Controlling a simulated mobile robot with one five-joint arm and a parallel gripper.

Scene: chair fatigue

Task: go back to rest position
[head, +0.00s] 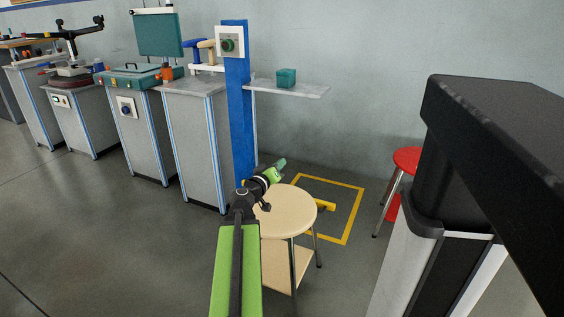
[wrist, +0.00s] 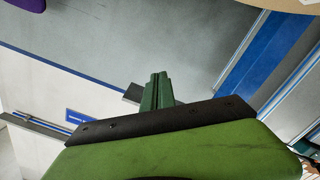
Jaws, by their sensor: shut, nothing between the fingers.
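My gripper (head: 279,164) is at the end of my green arm, in the middle of the head view. It is in front of the blue post and just above the far-left edge of a round beige stool (head: 290,208). The wrist view shows the green fingers (wrist: 157,90) close together, with nothing seen between them. The stool stands upright on its metal legs, and my arm hides part of its left side.
Grey cabinets (head: 195,140) line the wall at left. A yellow floor frame (head: 345,215) and a red stool (head: 407,158) are to the right. Open floor lies at left.

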